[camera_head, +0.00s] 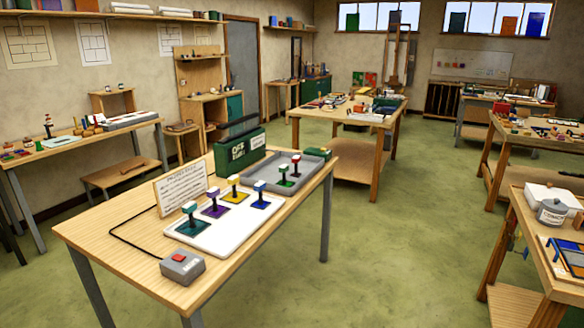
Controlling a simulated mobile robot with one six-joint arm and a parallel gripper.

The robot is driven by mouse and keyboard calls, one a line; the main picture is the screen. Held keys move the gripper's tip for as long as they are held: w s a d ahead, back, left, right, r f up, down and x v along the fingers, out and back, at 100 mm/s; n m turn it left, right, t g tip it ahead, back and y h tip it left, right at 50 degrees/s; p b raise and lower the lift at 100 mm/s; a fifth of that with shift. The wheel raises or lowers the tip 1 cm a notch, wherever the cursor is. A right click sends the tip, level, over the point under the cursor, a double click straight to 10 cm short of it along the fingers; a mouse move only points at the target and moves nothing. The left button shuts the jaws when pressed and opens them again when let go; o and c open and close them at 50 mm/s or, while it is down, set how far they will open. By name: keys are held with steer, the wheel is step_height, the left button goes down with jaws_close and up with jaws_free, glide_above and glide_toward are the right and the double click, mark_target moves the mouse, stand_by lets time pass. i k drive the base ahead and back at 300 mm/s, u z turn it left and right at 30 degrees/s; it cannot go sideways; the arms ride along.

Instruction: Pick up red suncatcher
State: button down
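The red suncatcher (294,174) appears to be the small piece with a dark red square base, a dark stem and a pale top. It stands upright in a shallow grey tray (228,184) at the back right of the near wooden table (120,225). A similar green piece (285,182) stands just in front of it and to its left, close by. My gripper is not in view.
A white board (215,238) left of the tray holds teal, purple, yellow and blue pieces. A grey red-button box (182,266) sits in front. Green floor (400,250) is clear to the right.

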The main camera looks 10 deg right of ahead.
mark_target(296, 159)
steer(key=i, duration=0.85)
steer(key=z, duration=0.6)
steer(key=k, duration=0.15)
steer(key=u, duration=3.25)
